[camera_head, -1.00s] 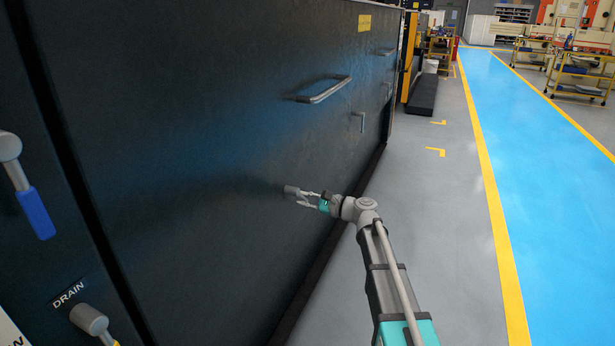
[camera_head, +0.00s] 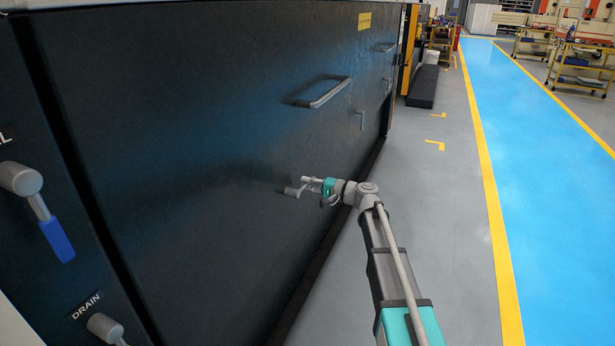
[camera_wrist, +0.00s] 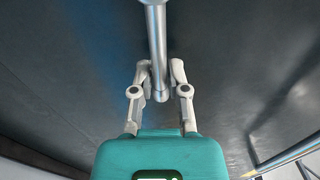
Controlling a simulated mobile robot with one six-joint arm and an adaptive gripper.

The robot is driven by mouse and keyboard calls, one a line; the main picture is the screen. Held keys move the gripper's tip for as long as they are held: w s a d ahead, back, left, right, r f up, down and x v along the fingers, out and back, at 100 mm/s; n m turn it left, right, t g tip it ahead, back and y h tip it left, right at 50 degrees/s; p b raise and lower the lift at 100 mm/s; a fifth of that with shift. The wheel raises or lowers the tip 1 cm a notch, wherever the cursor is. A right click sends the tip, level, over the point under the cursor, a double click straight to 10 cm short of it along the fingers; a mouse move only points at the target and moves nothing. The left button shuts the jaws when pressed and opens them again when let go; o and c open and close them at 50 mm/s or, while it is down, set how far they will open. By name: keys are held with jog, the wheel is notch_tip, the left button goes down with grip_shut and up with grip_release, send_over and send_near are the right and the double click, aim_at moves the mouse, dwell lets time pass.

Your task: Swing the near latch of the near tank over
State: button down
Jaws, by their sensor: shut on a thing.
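The near tank (camera_head: 190,120) is a large dark panel filling the left and middle of the head view. Its near latch (camera_head: 291,191) is a small grey metal lever low on the panel. In the wrist view the latch (camera_wrist: 156,40) is a straight metal rod running down between the fingers. My gripper (camera_head: 308,185) is at the free end of the latch, just right of its pivot. In the wrist view my gripper (camera_wrist: 161,75) has one finger on each side of the rod and is shut on it. A second, farther latch (camera_head: 362,120) hangs down.
A bar handle (camera_head: 323,94) sticks out of the panel above my gripper. At the left are a blue-gripped valve lever (camera_head: 57,240) and a drain valve (camera_head: 104,326). Grey floor (camera_head: 455,220) and a blue walkway (camera_head: 540,190) are clear at the right.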

jog(key=c, duration=0.6)
grip_release()
jog(key=shift+d, duration=0.1)
jog(key=shift+v, duration=2.9)
jog(key=shift+d, duration=0.15)
jog(key=shift+v, duration=5.85)
jog(key=shift+s, duration=0.1)
